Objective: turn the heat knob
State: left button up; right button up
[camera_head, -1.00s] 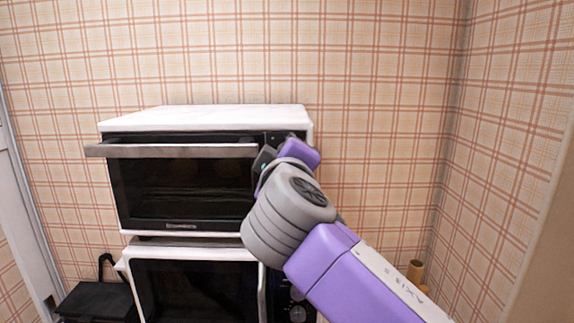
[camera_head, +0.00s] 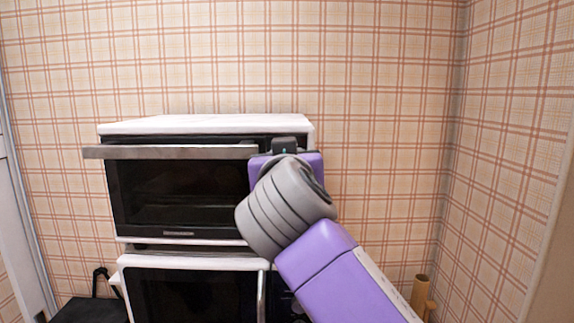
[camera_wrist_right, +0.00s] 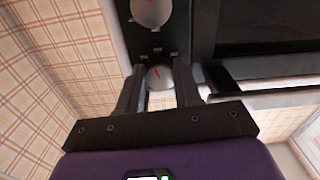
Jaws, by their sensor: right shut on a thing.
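The toaster oven (camera_head: 205,124) has a white top and a dark front panel at its right, mostly hidden behind my right arm in the head view. In the right wrist view, a round silver knob (camera_wrist_right: 160,77) with a red mark sits between my right gripper's fingers. A second silver knob (camera_wrist_right: 150,12) with a red mark shows beyond it. Neither knob's label is readable, so I cannot tell which is the heat knob. My right gripper (camera_wrist_right: 160,92) is shut on the nearer knob. In the head view, my right gripper (camera_head: 285,146) is at the panel. My left gripper is out of view.
The oven door's long metal handle (camera_head: 170,152) sticks out just left of my right gripper. A microwave (camera_head: 190,262) stands under the oven. A black object (camera_head: 90,311) is at lower left, and tan cylinders (camera_head: 419,292) stand at lower right. The space right of the oven is open to the plaid wall.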

jog(key=shift+m+b, duration=0.3)
jog(key=shift+m, duration=1)
jog(key=o, duration=0.8)
jog(key=shift+c, duration=0.2)
jog(key=s+b, duration=0.2)
jog(key=s, duration=0.5)
jog(key=shift+s, duration=0.3)
jog(key=shift+d, duration=0.1)
